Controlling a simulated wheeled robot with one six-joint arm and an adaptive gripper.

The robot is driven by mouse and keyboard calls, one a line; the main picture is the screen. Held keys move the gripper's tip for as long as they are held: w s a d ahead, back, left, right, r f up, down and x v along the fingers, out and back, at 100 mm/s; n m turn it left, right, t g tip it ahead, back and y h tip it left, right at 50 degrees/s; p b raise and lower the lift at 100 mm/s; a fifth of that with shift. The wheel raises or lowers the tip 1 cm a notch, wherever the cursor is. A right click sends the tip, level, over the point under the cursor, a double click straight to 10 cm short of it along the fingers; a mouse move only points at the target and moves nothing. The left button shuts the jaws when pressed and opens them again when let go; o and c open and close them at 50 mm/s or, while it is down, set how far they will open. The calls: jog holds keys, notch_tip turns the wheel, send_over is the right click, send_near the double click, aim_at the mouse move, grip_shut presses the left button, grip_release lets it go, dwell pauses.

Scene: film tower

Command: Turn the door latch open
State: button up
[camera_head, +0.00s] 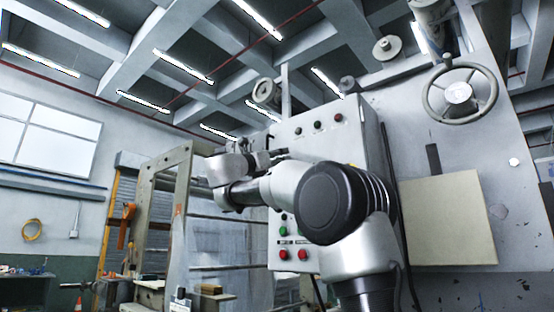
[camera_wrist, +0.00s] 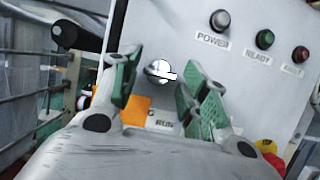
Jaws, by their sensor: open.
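A round silver fitting with a flat pale tab (camera_wrist: 163,72) sits on the front of the grey control cabinet (camera_wrist: 190,50). It looks like the door latch, and its tab lies roughly level. My gripper (camera_wrist: 160,80) is open and empty, with green-padded fingers to the left and right of this fitting in the wrist view. I cannot tell whether any finger touches it. In the head view, my arm crosses in front of the cabinet (camera_head: 337,135) and hides the latch.
A black knob (camera_wrist: 64,35) sticks out at the cabinet's left edge. White (camera_wrist: 220,20), green (camera_wrist: 264,39) and red (camera_wrist: 300,55) lamps are to the right. A red button (camera_wrist: 273,162) on yellow is low right. A handwheel (camera_head: 460,92) is on the machine to the right.

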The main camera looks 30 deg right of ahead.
jog(key=v, duration=1.2)
jog(key=shift+r, duration=0.1)
